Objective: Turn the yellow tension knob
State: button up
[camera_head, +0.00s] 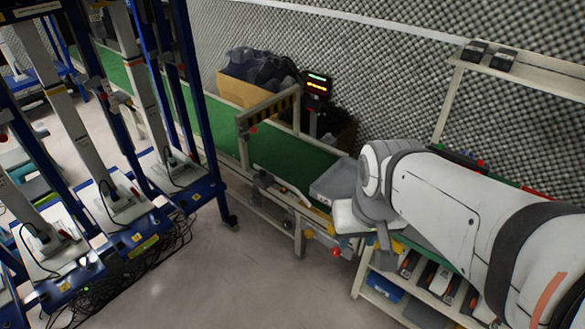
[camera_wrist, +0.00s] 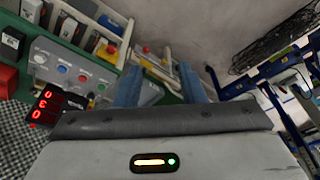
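My gripper shows in the wrist view (camera_wrist: 160,76) with its two blue-grey fingers spread apart and nothing clearly held between them. In the head view my arm reaches in from the right to the conveyor's near end, and the fingers are mostly hidden there. A small yellow part (camera_head: 309,233) sits on the conveyor's side frame, left of my wrist, with a red round part (camera_head: 336,252) beside it. I cannot tell for certain whether the yellow part is the tension knob. In the wrist view a red button on a yellow base (camera_wrist: 146,50) lies beyond the left finger.
A green conveyor belt (camera_head: 206,118) runs along the foam wall, with a grey tray (camera_head: 336,182) at its near end. A control panel (camera_wrist: 70,70) and a red digit display (camera_wrist: 46,104) are at left. Blue-framed racks (camera_head: 202,90) stand left; the floor (camera_head: 225,270) between is clear.

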aim_at(308, 234)
jog(key=u, duration=2.55)
jog(key=k, duration=0.7)
jog(key=z, duration=1.8)
jog(key=i, duration=1)
jog(key=u, duration=0.1)
